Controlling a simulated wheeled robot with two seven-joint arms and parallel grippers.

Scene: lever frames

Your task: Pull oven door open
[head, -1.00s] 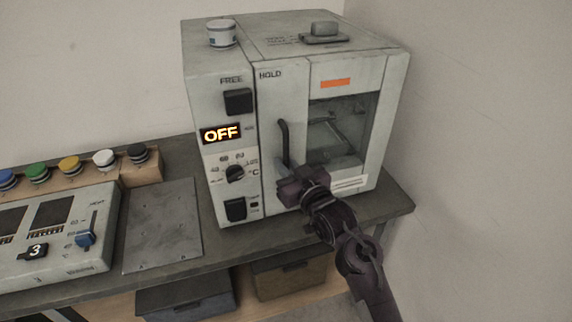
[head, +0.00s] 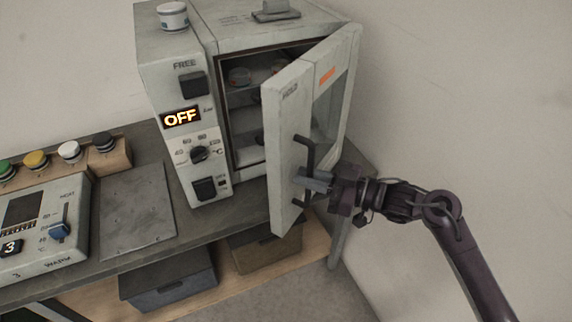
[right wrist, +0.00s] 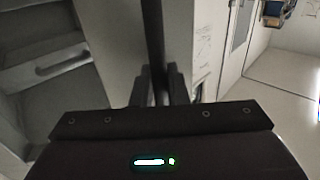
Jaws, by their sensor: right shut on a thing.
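The grey oven (head: 171,125) stands on the bench at the back. Its door (head: 282,150) is swung partly open, hinged on the right, and the inside shows shelves with small items. My right gripper (head: 312,180) is shut on the black vertical door handle (head: 308,152) near its middle. In the right wrist view the handle (right wrist: 153,45) runs up from between the fingers (right wrist: 158,88). The oven's display (head: 181,118) reads OFF. My left gripper is not in view.
A control box (head: 45,240) with a slider and a row of coloured knobs (head: 36,160) are at the left. Bins (head: 168,278) sit below. The wall is close on the right.

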